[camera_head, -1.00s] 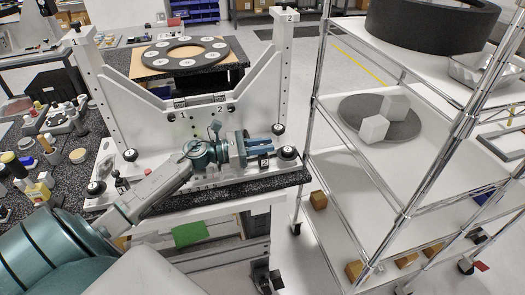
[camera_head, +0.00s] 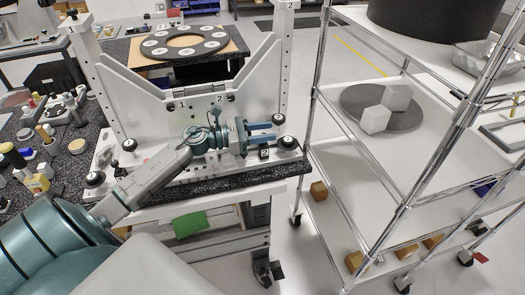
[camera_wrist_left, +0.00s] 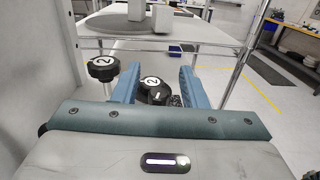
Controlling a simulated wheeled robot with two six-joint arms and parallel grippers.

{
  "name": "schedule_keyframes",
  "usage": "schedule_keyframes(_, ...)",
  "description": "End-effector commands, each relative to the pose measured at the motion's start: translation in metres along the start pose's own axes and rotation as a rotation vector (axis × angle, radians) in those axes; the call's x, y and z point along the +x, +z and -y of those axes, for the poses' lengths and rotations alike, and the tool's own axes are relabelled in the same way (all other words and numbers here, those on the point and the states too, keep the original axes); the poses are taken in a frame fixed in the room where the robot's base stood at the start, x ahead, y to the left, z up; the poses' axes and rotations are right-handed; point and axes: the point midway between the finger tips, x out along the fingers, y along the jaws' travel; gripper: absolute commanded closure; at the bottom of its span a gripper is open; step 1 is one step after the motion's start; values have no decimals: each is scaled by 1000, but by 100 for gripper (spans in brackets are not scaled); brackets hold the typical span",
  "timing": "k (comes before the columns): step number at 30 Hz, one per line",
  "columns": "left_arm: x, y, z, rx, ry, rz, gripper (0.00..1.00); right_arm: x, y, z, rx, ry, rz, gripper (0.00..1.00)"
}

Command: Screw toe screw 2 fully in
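The white mirror fixture (camera_head: 185,78) stands on a dark speckled table, with posts marked 1 and 2. At its right end, a black knob marked 2 (camera_head: 288,142) sits low on the base plate. It also shows between my fingers in the left wrist view (camera_wrist_left: 154,90). Another black knob marked 2 (camera_wrist_left: 103,68), on an upright stem, stands outside the left finger. My left gripper (camera_head: 272,131) reaches right across the fixture with blue fingers apart. In the left wrist view, a gap shows between the low knob and the right finger; contact on the left is unclear. My right gripper is out of view.
A wire-framed cart (camera_head: 345,135) with two grey cubes on a round plate stands close on the right. A dark ring with numbered spots (camera_head: 185,43) lies behind the fixture. Bottles and small parts crowd the table at left.

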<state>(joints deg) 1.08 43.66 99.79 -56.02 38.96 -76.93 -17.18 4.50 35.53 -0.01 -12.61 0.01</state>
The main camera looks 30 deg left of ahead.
Motion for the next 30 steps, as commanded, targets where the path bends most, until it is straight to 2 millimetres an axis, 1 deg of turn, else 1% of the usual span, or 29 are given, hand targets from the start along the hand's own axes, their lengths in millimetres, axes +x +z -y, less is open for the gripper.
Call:
schedule_keyframes(1, 0, 5, 1, 8, -4, 0, 61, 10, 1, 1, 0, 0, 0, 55)
schedule_keyframes(3, 1, 19, 0, 11, -4, 0, 61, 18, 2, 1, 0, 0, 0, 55)
schedule_keyframes(4, -1, 19, 6, 7, -5, -4, 61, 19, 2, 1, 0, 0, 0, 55)
schedule_keyframes(9, -10, 21, 45, 3, -6, -6, 61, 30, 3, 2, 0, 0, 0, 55)
schedule_keyframes(14, -18, 25, 79, 1, -7, -7, 61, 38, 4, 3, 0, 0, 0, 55)
schedule_keyframes(18, -24, 30, 106, -1, -6, -7, 61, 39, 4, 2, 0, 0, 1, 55)
schedule_keyframes(21, -28, 36, 123, -4, -5, -3, 61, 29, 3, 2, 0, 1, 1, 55)
schedule_keyframes(27, -34, 38, 147, -3, -2, -1, 61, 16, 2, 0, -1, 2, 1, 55)
schedule_keyframes(30, -36, 38, 153, -2, -2, -1, 61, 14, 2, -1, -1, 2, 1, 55)
